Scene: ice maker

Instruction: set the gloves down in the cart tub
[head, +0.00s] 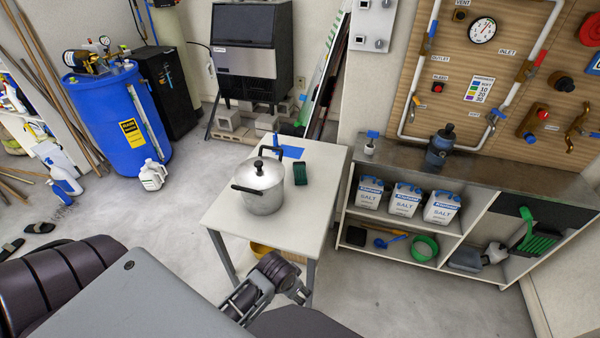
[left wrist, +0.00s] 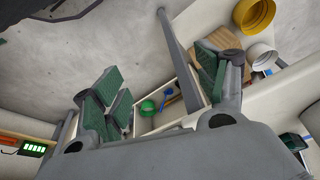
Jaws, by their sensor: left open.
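My left gripper (head: 268,285) is low at the bottom centre of the head view, in front of the white table. In the left wrist view its green-padded fingers (left wrist: 160,88) are wide apart, with nothing held between them. A grey table leg and the low shelf show beyond the fingers. I cannot make out gloves or a cart tub with certainty in either view. A yellow bucket (left wrist: 254,14) and a pale round container (left wrist: 260,56) show at the upper right of the left wrist view. My right gripper is not in view.
The white table (head: 225,205) holds a metal pot (head: 262,190) and a dark green block (head: 300,173). A blue barrel (head: 118,120) stands left. Floor between barrel and table is mostly clear.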

